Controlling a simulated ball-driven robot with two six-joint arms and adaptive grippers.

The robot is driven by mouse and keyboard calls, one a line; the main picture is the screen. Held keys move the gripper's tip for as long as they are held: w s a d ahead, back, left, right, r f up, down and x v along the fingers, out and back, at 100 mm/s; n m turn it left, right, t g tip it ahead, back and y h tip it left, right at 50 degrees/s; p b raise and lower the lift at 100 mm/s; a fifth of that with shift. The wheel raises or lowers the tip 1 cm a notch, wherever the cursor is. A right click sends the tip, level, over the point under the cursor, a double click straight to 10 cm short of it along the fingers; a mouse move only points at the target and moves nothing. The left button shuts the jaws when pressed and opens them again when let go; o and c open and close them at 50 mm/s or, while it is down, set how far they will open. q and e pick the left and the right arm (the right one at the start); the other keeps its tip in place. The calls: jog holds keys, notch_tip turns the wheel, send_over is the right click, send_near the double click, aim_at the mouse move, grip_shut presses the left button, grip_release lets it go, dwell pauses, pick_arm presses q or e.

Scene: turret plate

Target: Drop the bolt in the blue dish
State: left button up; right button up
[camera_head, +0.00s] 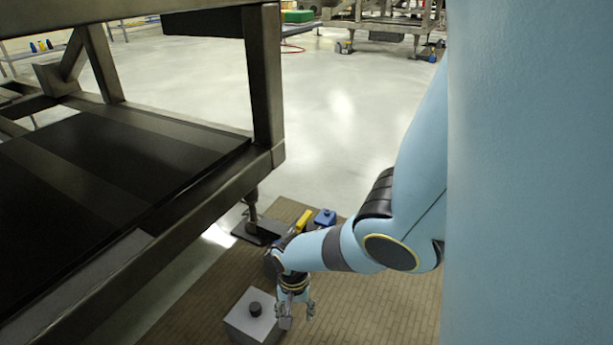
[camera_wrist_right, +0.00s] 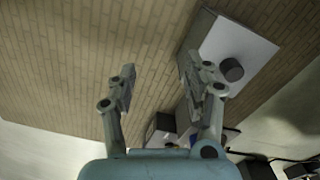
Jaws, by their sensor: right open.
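My right gripper (camera_head: 298,315) hangs open and empty beside a light grey box, to the right of it in the head view. In the right wrist view its two fingers (camera_wrist_right: 160,82) stand wide apart with only brick-patterned floor between them. A short dark cylinder (camera_head: 255,309) stands on the box top; it also shows in the right wrist view (camera_wrist_right: 231,69), right of the fingers. I cannot tell whether it is the bolt. No blue dish can be made out. My left gripper is out of view.
The grey box (camera_head: 238,319) stands on the brick-patterned floor. A blue item (camera_head: 325,217) and a yellow item (camera_head: 304,219) lie behind my forearm. A heavy metal frame (camera_head: 265,90) with a dark deck (camera_head: 110,160) fills the left. Open floor lies behind.

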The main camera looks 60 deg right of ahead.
jog(key=shift+s+d+r+m+p, duration=0.1)
jog(key=shift+s+d+r, duration=0.1)
jog(key=shift+d, duration=0.25)
jog(key=shift+s+d+r+m+p, duration=0.1)
jog(key=shift+s+d, duration=0.15)
jog(key=shift+d, duration=0.25)
jog(key=shift+s+d+r+m+p, duration=0.1)
jog(key=shift+s+d+r, duration=0.1)
jog(key=shift+d, duration=0.25)
jog(key=shift+f, duration=0.1)
